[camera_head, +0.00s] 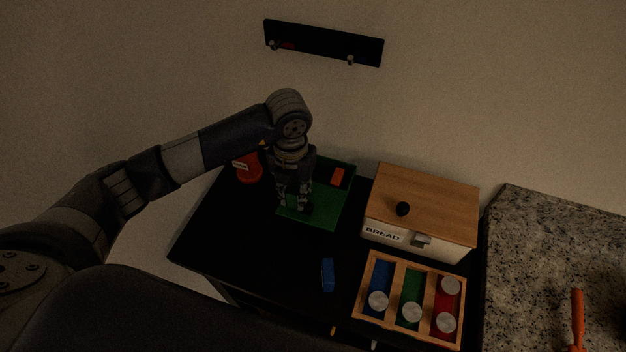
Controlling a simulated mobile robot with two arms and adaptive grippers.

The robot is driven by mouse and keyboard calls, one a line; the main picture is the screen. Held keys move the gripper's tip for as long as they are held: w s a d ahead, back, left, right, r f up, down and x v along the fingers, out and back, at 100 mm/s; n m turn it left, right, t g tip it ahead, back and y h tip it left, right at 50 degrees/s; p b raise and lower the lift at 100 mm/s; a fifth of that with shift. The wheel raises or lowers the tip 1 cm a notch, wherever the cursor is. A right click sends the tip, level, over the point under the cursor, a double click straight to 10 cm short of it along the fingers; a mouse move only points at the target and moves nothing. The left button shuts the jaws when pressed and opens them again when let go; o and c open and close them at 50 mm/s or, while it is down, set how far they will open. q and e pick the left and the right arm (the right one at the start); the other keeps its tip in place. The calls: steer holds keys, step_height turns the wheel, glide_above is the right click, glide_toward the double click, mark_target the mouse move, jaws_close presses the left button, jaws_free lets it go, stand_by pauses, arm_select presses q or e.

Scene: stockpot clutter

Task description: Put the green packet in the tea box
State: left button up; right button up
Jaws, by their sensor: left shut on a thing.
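My left gripper (293,203) points down over the green tray (322,216) at the back of the black counter. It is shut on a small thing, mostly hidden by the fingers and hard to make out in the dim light. I take it for the green packet, as no separate green packet shows elsewhere. An orange packet (338,176) lies at the tray's dark back part. A wooden box with blue, green and red compartments (395,323) stands at the front right, with silver discs in it. I cannot tell for sure which container is the tea box. My right gripper is out of view.
A bread box (432,199) with a black knob-like thing on top stands right of the tray. A red-orange canister (249,170) stands to its left. A blue packet (328,275) is on the counter in front. A dark wall rack (323,43) hangs above.

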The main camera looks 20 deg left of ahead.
arm_select(q)
steer(key=w, duration=0.7)
steer(key=shift+d, duration=0.1)
steer(key=w+b, duration=0.4)
steer(key=w, duration=0.2)
step_height(320, 180, down, 8)
steer(key=b, duration=0.4)
steer(key=shift+f+b, duration=0.5)
steer(key=shift+f, duration=0.15)
step_height(320, 180, down, 3)
steer(key=shift+d+b, duration=0.1)
steer(key=shift+b, duration=0.9)
steer(key=shift+w+r, duration=0.1)
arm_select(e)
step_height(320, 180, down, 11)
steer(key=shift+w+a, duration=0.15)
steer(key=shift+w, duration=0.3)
